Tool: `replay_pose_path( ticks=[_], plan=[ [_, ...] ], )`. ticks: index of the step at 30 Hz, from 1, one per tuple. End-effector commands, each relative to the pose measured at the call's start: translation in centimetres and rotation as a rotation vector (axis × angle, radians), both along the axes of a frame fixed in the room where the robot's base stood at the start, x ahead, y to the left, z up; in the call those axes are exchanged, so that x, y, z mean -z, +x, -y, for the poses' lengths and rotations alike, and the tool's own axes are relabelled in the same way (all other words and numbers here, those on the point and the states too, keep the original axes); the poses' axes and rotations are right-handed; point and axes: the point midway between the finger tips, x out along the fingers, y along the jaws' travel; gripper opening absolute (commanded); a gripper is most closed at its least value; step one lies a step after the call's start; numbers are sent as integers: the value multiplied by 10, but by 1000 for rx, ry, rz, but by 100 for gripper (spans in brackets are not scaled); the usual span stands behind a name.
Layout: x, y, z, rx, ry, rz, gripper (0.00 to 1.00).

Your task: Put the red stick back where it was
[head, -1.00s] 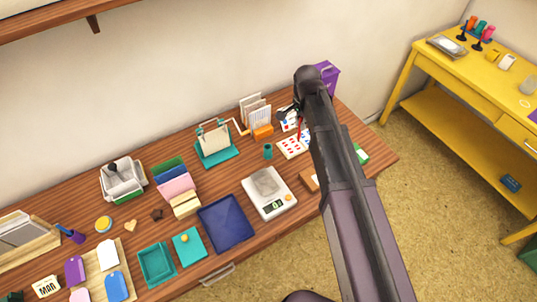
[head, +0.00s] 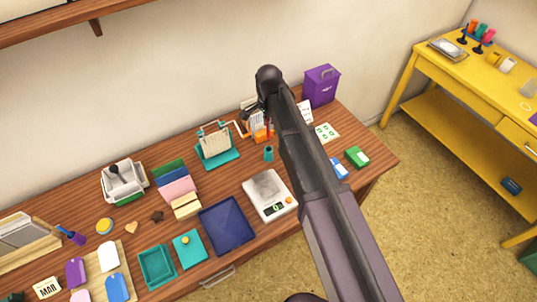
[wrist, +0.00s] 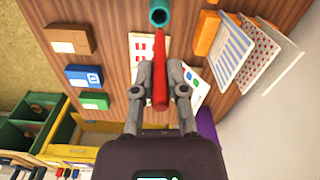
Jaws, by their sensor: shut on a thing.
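The red stick (wrist: 160,72) is held between the two fingers of my gripper (wrist: 160,97) in the wrist view, its far end pointing towards a small teal cup (wrist: 160,14). The cup shows a dark round opening, and the stick is apart from it. In the head view the cup (head: 269,153) stands on the wooden desk (head: 235,190), in front of an orange block. My gripper (head: 264,108) is behind and above the cup there, largely hidden by my arm. Only a sliver of the red stick (head: 268,125) shows in that view.
An orange block (wrist: 207,32) and a rack of upright cards (wrist: 245,52) stand close beside the cup. Brown (wrist: 68,40), blue (wrist: 84,76) and green (wrist: 94,101) boxes lie opposite. A scale (head: 268,195) and a purple bin (head: 321,87) are nearby.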

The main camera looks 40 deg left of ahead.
Motion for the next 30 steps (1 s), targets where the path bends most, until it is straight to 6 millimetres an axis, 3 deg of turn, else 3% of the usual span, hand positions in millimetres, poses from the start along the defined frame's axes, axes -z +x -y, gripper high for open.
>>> replay_pose_path(
  ticks=[21,30],
  plan=[
    [58,0,0,0,0,0,0],
    [63,0,0,0,0,0,0]
  ],
)
